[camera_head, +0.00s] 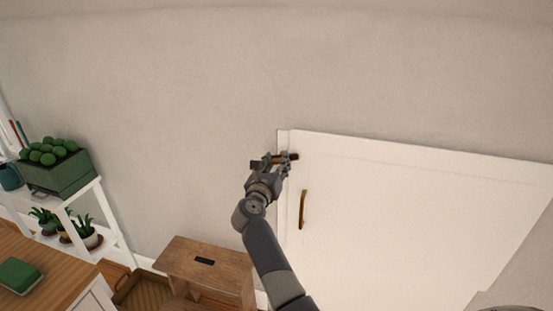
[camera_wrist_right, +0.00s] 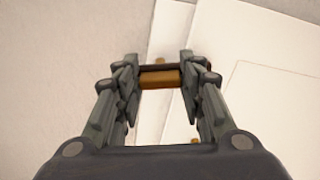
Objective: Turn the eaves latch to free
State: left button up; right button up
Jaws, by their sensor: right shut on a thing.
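The eaves latch is a brown bar (camera_head: 293,157) near the top left corner of a white eaves door (camera_head: 400,210). It lies roughly level, across the door's left edge. My right gripper (camera_head: 278,160) is shut on it. In the right wrist view the brown latch (camera_wrist_right: 160,79) sits between the two fingers of the right gripper (camera_wrist_right: 158,75), which hide its ends. A brown upright handle (camera_head: 303,209) is on the door below the latch. My left gripper is not in view.
A wooden stool (camera_head: 205,262) stands below, left of the door. A white shelf (camera_head: 112,217) with potted plants and a green planter (camera_head: 58,175) is at the left. A wooden worktop with a green item (camera_head: 18,275) is at lower left. The wall around the latch is bare.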

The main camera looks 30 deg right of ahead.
jog(key=n+p, duration=0.2)
jog(key=shift+r+n, duration=0.15)
jog(key=shift+n, duration=0.25)
jog(key=n+p, duration=0.4)
jog(key=shift+w+a+n, duration=0.1)
jog(key=shift+n, duration=0.2)
jog(key=n+p, duration=0.3)
jog(key=n, duration=0.1)
jog(key=shift+f+n+p, duration=0.15)
jog(key=shift+n+p, duration=0.3)
jog(key=shift+n, duration=0.45)
jog(key=shift+f+n+p, duration=0.15)
jog(key=shift+n+p, duration=0.3)
jog(key=shift+n, duration=0.45)
jog(key=o, duration=0.9)
jog(key=shift+o, duration=0.9)
jog(key=shift+f, duration=0.1)
